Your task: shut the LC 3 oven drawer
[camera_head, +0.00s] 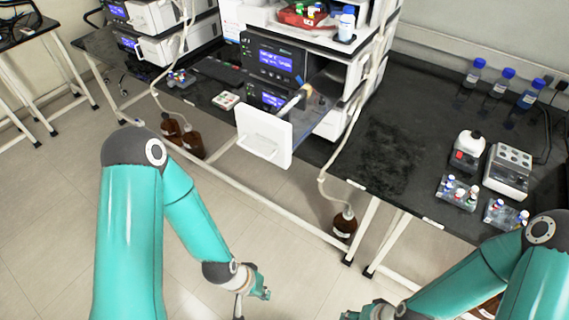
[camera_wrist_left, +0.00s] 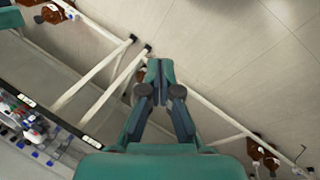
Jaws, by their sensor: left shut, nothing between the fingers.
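The oven drawer (camera_head: 265,137) has a white front panel with a handle and is pulled out from the middle instrument stack, over the bench's front edge. A column part (camera_head: 294,103) shows in the open space behind the panel. My left gripper (camera_head: 262,289) is shut and empty, low over the floor in front of the bench and well apart from the drawer. In the left wrist view its fingers (camera_wrist_left: 160,72) meet at the tips, with floor behind them. My right gripper (camera_head: 368,313) is at the bottom edge, partly cut off; its fingers are unclear.
The middle stack (camera_head: 272,60) has a red tray (camera_head: 305,16) on top. Pale tubing (camera_head: 328,185) hangs beside the drawer to a brown bottle (camera_head: 344,222) on the floor. Another stack (camera_head: 170,45) stands further left. Vials and blue-capped bottles (camera_head: 498,83) stand at right. Floor space before the drawer is clear.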

